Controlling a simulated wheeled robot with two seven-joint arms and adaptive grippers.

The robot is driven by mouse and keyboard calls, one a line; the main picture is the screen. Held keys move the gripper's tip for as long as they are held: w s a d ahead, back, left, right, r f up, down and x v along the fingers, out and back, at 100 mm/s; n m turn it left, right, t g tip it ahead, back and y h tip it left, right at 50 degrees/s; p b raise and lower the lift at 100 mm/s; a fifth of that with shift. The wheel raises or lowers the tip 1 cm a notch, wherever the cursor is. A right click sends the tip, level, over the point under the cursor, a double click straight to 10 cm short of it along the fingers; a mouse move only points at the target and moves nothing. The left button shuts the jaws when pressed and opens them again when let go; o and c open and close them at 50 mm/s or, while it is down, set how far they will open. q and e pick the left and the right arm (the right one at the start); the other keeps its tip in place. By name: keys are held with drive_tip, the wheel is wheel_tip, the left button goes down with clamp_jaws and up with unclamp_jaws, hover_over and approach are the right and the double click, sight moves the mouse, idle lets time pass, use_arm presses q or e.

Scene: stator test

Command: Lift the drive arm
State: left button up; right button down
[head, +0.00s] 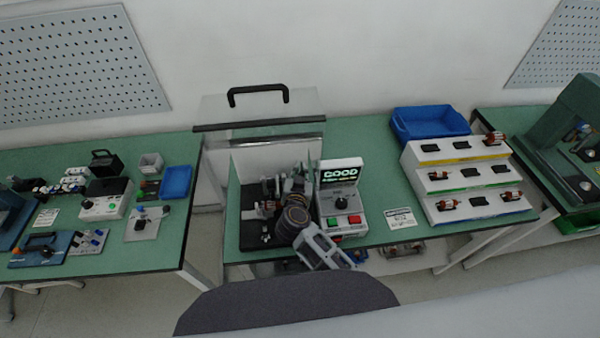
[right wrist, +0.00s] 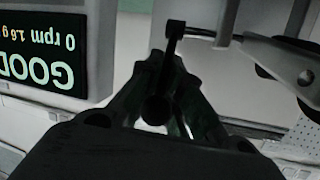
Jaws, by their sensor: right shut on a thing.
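The test rig (head: 254,226), a black base with metal parts and a copper-coloured armature (head: 266,208), stands at the left of the middle table. My right gripper (head: 286,188) reaches over it from the front and hides much of it. My left gripper is not in view.
The control box (head: 345,212) stands right beside the rig; its screen (head: 341,173) reads GOOD, and 0 rpm in the right wrist view. A stepped white rack (head: 432,188) with several armatures and a blue bin (head: 429,122) stand right. A raised clear cover with a black handle (head: 258,90) is behind.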

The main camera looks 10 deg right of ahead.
drive_tip(key=shift+w+r+g, duration=0.1)
drive_tip(key=shift+w+g, duration=0.2)
drive_tip(key=shift+g, duration=0.3)
drive_tip(key=c, duration=1.6)
unclamp_jaws()
drive_tip(key=shift+s, duration=0.15)
drive_tip(key=v, duration=1.2)
